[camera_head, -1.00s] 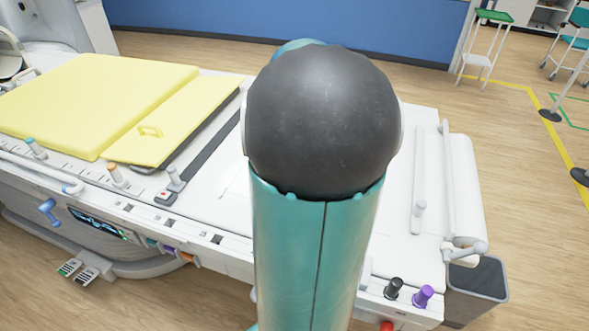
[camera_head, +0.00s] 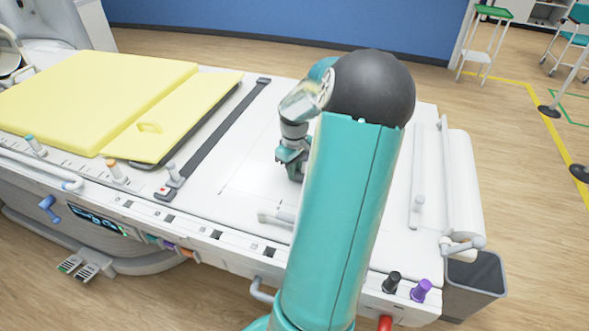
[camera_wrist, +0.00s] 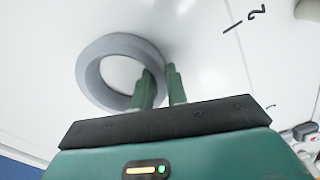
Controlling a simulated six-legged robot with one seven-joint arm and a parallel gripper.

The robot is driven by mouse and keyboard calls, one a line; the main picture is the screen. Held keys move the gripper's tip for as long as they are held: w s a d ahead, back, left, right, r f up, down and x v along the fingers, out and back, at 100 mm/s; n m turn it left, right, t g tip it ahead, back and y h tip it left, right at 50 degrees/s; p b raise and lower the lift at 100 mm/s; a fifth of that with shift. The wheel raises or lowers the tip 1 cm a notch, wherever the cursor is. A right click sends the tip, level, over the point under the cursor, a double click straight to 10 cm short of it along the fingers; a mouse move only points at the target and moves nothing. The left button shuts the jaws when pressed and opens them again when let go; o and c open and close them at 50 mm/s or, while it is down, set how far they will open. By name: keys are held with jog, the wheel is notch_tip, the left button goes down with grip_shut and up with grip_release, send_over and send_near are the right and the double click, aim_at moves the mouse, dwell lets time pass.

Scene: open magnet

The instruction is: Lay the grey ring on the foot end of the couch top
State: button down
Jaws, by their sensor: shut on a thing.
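The grey ring (camera_wrist: 87,75) shows in the wrist view, over the white couch top (camera_wrist: 40,40). My gripper (camera_wrist: 160,74) is shut on the ring's right-hand wall, with one green finger in the hole and the other outside. I cannot tell whether the ring touches the surface. In the head view, my gripper (camera_head: 292,163) is over the bare white part of the couch top (camera_head: 230,165), right of the dark strap. The ring cannot be made out there; my arm hides part of the couch.
A yellow mattress (camera_head: 90,95) covers the left of the couch. A dark strap (camera_head: 225,130) crosses beside it. A white rail (camera_head: 417,185) and roll (camera_head: 465,190) are at the right end. Black (camera_head: 392,284) and purple (camera_head: 421,291) knobs stand at the near edge.

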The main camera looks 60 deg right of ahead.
jog(key=c, duration=1.4)
grip_release()
jog(key=shift+f, duration=0.1)
notch_tip(320, 180, up, 12)
jog(key=shift+r, duration=0.15)
